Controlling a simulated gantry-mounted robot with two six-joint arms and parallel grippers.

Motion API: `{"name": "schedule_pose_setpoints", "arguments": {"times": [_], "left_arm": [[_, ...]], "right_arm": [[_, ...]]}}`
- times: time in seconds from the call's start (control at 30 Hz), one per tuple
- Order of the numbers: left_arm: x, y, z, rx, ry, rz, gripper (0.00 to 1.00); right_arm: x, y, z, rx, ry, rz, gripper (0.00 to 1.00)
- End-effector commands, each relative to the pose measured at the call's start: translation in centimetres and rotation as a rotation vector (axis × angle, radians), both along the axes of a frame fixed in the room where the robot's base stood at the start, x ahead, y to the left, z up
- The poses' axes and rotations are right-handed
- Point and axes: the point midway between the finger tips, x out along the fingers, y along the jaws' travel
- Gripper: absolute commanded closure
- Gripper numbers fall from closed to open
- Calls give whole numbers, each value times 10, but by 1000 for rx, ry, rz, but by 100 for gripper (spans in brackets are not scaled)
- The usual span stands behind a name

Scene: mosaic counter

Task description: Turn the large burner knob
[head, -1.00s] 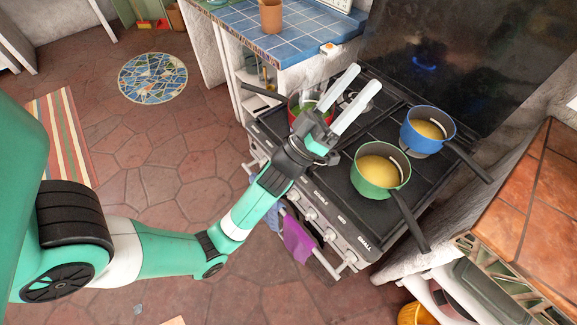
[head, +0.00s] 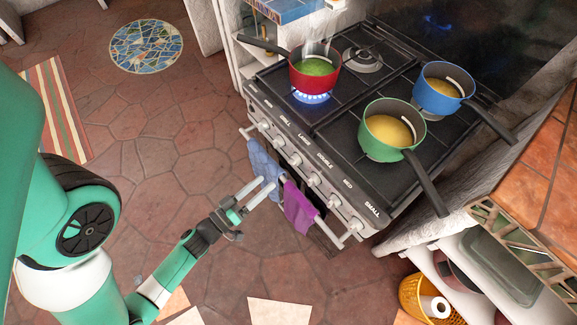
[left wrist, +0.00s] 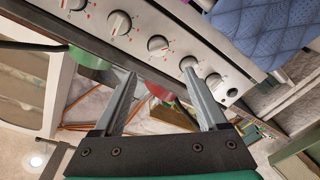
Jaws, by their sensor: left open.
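The stove's front panel (head: 346,211) carries a row of grey knobs with labels above them. The knob that seems to belong to the label LARGE (head: 297,160) is in the left half of that row. My left gripper (head: 267,183) is open and empty, in front of the stove near the hanging towels, apart from the knobs. In the left wrist view its two fingers (left wrist: 160,73) point toward the panel, with a knob (left wrist: 158,45) beyond the gap between them. I cannot tell which knob there is the large one. My right gripper is not in view.
A red pot (head: 315,73) stands over a lit blue flame (head: 312,97). A green pot (head: 388,132) and a blue pot (head: 442,90) stand on the hob. A blue towel (head: 263,160) and a purple towel (head: 300,207) hang on the front rail (head: 334,237).

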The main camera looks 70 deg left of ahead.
Motion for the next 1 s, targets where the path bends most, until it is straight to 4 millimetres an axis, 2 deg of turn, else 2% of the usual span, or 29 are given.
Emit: {"name": "schedule_pose_setpoints", "arguments": {"times": [0.03,0.17,0.3,0.53,0.7,0.93,1.0], "left_arm": [[5,0,-4,2,-4,-9,25],[17,1,-6,-14,-1,-22,25],[48,14,-7,-13,-3,-22,25],[86,35,-2,-16,3,-15,25],[96,40,-2,-18,5,-14,25],[97,40,-3,-18,5,-14,25],[96,40,-3,-18,5,-14,38]], "right_arm": [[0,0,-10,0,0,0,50],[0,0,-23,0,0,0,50],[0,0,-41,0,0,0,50],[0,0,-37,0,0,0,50],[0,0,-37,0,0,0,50],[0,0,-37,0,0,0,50],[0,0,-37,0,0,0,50]]}}
